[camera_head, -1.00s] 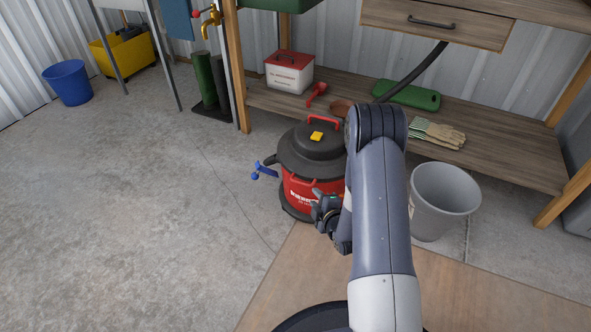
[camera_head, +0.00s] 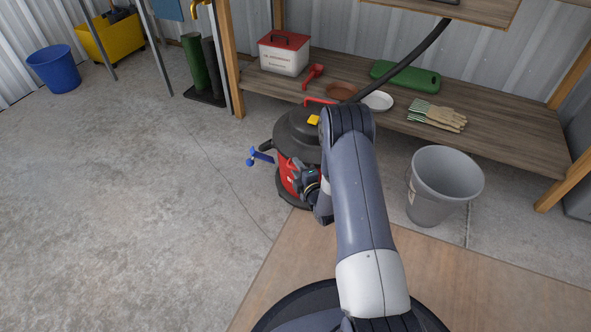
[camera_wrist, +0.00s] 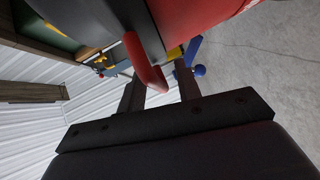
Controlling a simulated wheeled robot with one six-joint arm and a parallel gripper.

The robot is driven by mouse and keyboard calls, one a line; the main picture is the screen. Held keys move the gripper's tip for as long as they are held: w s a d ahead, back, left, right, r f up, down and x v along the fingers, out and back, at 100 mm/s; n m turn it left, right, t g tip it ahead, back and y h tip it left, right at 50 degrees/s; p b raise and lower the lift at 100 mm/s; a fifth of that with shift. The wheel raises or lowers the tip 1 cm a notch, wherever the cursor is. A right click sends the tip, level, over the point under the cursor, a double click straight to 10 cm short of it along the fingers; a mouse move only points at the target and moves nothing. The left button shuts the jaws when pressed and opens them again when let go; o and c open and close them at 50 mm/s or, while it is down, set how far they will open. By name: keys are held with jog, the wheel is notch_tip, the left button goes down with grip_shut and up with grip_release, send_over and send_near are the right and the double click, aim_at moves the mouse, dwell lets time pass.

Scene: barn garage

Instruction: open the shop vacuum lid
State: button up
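The shop vacuum (camera_head: 286,172) stands on the concrete floor left of my arm, with a red drum and a dark round lid (camera_head: 292,130). The lid looks closed and has a red handle (camera_head: 318,101) and a yellow part (camera_head: 313,120) on top. My gripper (camera_head: 302,178) appears in front of the drum's right side, and my arm hides the vacuum's right part. In the wrist view my gripper (camera_wrist: 160,85) has its two fingers apart. A red curved handle (camera_wrist: 148,68) reaches in around the left finger and the gap; I cannot tell whether it touches.
A blue fitting (camera_head: 262,156) stands out left of the vacuum. A grey bucket (camera_head: 440,190) is to the right. The low wooden shelf (camera_head: 500,140) behind holds a red-lidded box (camera_head: 284,55), plates and gloves (camera_head: 437,115).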

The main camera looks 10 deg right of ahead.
jog(key=shift+x, duration=0.75)
jog(key=shift+c, duration=0.5)
grip_shut()
